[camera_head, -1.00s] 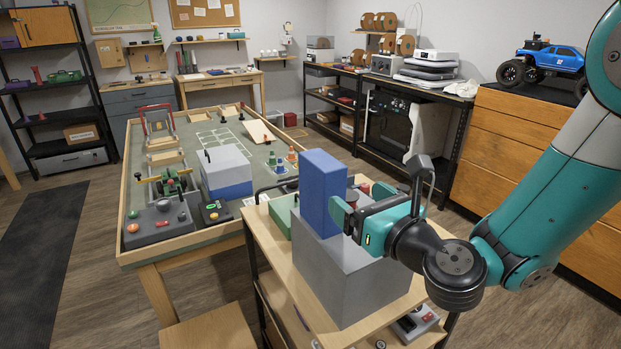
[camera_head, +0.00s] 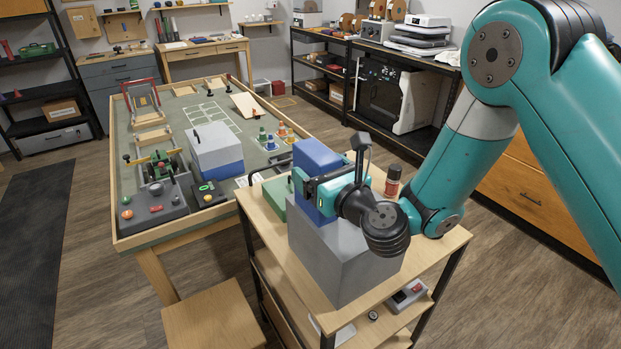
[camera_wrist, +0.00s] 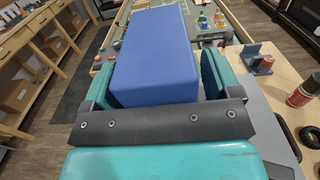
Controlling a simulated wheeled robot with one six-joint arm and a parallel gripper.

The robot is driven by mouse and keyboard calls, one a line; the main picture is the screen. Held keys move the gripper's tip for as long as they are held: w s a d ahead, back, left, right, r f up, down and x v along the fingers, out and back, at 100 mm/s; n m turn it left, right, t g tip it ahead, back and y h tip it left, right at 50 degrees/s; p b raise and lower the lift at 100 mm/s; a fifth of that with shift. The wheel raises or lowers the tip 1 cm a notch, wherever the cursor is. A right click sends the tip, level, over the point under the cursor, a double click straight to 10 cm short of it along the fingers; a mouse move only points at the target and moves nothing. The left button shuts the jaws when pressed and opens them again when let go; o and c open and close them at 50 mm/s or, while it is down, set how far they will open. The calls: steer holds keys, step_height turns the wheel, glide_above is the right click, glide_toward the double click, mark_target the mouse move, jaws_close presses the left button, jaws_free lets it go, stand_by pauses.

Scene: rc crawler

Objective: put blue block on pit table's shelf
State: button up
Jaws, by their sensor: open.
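The blue block (camera_head: 316,158) stands upright on a grey block (camera_head: 343,262) on the wooden-topped cart (camera_head: 432,247). In the wrist view, the blue block (camera_wrist: 155,50) lies between the two teal fingers of my gripper (camera_wrist: 157,78). My gripper (camera_head: 322,190) is open around it, with a finger on each side; narrow gaps seem to show, but I cannot tell whether either finger touches. The block's lower side is partly hidden by my gripper in the head view. The cart has a lower wooden shelf (camera_head: 385,326); I cannot tell whether this is the pit table.
A green box (camera_head: 274,200) sits behind the grey block, and a dark can with a red label (camera_head: 392,181) stands at right. A larger table (camera_head: 131,243) at left holds a grey-and-blue block (camera_head: 216,150), control boxes and small cones. The lower shelf holds a small grey-red device (camera_head: 408,295).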

steer(key=shift+d, duration=0.15)
steer(key=c, duration=1)
steer(key=shift+r, duration=0.1)
steer(key=c, duration=0.4)
